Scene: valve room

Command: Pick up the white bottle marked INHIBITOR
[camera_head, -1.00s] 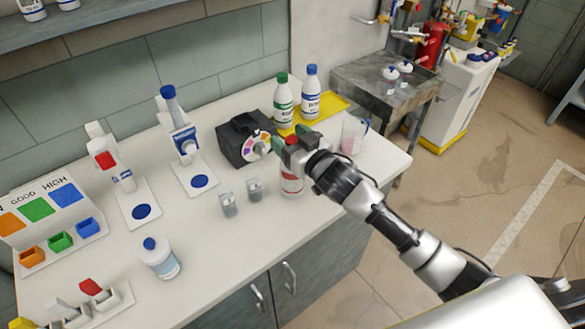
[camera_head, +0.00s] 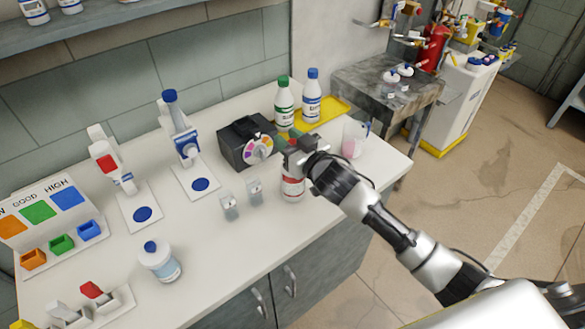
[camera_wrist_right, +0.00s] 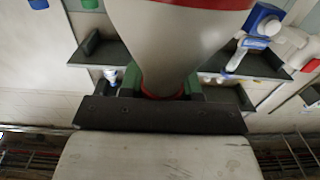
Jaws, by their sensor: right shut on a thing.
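A white bottle with a red band (camera_head: 292,185) stands on the counter, its top hidden by my right gripper (camera_head: 297,152). I cannot read its label. The right gripper is shut on this bottle's neck from above. In the right wrist view, the white bottle (camera_wrist_right: 180,35) with red at its neck sits between the green fingers of the gripper (camera_wrist_right: 162,88). My left gripper is not in view.
A green-capped bottle (camera_head: 284,103) and a blue-capped bottle (camera_head: 312,97) stand by a yellow tray (camera_head: 335,106). A beaker (camera_head: 354,140) is right of the gripper, small glass vessels (camera_head: 254,190) left. A black device (camera_head: 240,145) stands behind; a blue-capped jar (camera_head: 160,262) is front left.

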